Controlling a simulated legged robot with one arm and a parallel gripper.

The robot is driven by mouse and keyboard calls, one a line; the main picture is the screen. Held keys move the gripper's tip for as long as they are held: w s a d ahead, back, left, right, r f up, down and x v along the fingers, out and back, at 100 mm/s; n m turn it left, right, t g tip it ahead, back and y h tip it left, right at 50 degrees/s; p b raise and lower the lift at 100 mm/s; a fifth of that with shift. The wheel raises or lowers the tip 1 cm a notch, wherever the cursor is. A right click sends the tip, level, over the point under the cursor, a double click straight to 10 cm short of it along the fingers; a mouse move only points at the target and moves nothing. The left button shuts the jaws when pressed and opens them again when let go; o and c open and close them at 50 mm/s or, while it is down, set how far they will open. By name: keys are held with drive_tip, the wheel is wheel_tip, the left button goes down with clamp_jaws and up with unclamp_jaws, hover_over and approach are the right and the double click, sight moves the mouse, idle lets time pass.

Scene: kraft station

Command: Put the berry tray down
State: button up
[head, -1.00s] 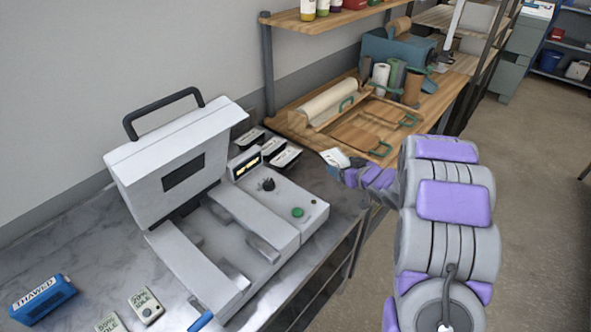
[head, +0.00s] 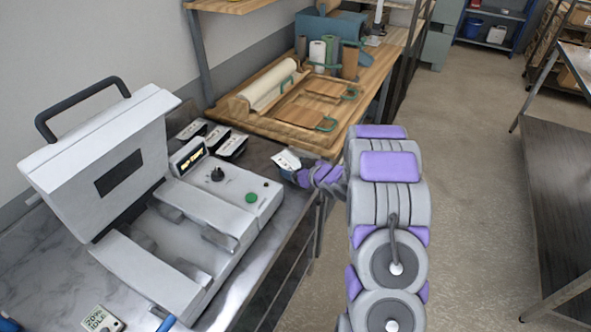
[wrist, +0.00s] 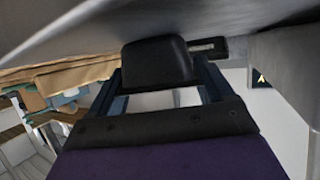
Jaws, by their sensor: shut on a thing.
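A small tray with a white top (head: 287,160), which I take to be the berry tray, is at the tip of my gripper (head: 302,173), over or beside the right back edge of the steel bench. My gripper is shut on it. The fingers are too small in the head view to show clearly. In the wrist view my gripper (wrist: 160,95) has a black piece (wrist: 157,62) between its dark fingers, and a grey surface fills the top. Whether the tray touches the bench cannot be told.
Several dark trays with white labels (head: 232,147) stand behind the white sealing machine (head: 205,205), whose lid is up. A wooden bench (head: 270,118) with boards and rolls adjoins at the back. Open floor (head: 460,150) lies right, before another table (head: 560,170).

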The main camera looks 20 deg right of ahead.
drive_tip(key=o, duration=1)
drive_tip(key=shift+a, duration=0.15)
drive_tip(key=shift+o, duration=0.2)
drive_tip(key=shift+s, duration=0.1)
drive_tip(key=s+d+r+m+g+h+p, duration=0.1)
drive_tip(key=s+d+r+g+h+p, duration=0.35)
drive_tip(key=s+r, duration=0.8)
drive_tip(key=s+a+r+m+g+h+b, duration=0.1)
drive_tip(key=s+a+r+m+g+h, duration=0.15)
drive_tip(key=s, duration=0.65)
drive_tip(key=s+a+r+g+y, duration=0.1)
drive_tip(key=s+a+g, duration=0.1)
drive_tip(key=s+a, duration=0.4)
drive_tip(key=s+a+r+g+y, duration=0.1)
drive_tip(key=s+a+r+g, duration=0.1)
drive_tip(key=s+a, duration=0.5)
drive_tip(key=s+a+r+g+y, duration=0.1)
drive_tip(key=s+a+g, duration=0.3)
drive_tip(key=s, duration=1.1)
drive_tip(key=a+r, duration=0.1)
drive_tip(key=a, duration=0.1)
drive_tip(key=shift+a, duration=0.3)
